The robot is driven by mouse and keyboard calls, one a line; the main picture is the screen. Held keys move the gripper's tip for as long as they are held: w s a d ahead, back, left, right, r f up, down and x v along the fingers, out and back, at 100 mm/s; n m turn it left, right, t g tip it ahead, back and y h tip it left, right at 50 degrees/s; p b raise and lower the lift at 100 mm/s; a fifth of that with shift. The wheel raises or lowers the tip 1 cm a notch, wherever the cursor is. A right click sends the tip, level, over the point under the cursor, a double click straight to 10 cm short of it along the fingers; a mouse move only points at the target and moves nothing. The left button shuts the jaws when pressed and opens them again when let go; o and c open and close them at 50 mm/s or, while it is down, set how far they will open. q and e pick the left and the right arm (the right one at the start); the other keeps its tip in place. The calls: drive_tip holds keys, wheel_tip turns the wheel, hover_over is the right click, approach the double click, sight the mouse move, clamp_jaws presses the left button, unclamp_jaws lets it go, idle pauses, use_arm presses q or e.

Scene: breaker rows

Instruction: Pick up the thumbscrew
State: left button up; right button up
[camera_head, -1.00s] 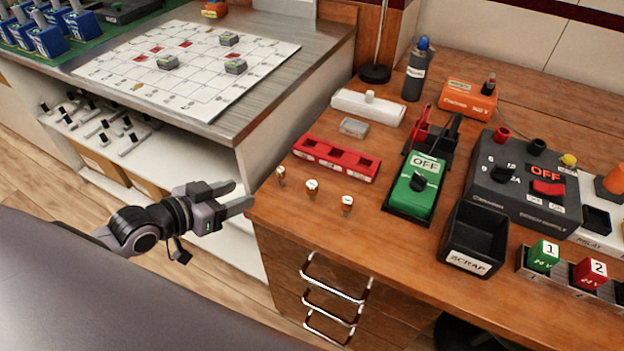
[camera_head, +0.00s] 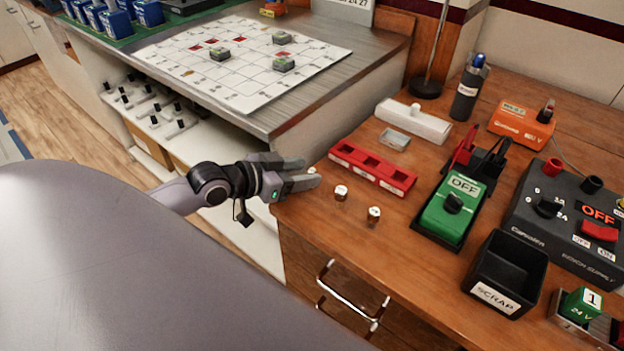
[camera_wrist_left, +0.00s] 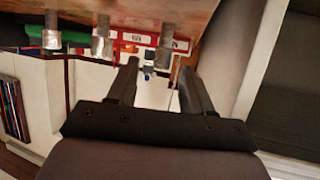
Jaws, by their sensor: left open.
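Three small metal posts with pale round tops stand in a row near the front left edge of the wooden bench. Two show clearly, a middle post (camera_head: 340,193) and a right post (camera_head: 374,216). The left post (camera_head: 312,170) is mostly hidden behind my left gripper (camera_head: 307,173). I cannot tell which of them is the thumbscrew. In the left wrist view the posts show as metal cylinders, and the nearest cylinder (camera_wrist_left: 166,46) is just beyond the gap between my fingertips (camera_wrist_left: 154,62). My left gripper is open and empty. My right gripper is not in view.
A red slotted block (camera_head: 372,168) lies behind the posts. The white gridded board (camera_head: 235,65) is on the neighbouring counter. Bare wood surrounds the front posts.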

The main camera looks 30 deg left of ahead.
sight(310, 171)
use_arm(q)
drive_tip(key=shift+x, duration=1.65)
drive_tip(key=shift+f, duration=0.1)
clamp_jaws()
drive_tip(key=shift+a, duration=0.1)
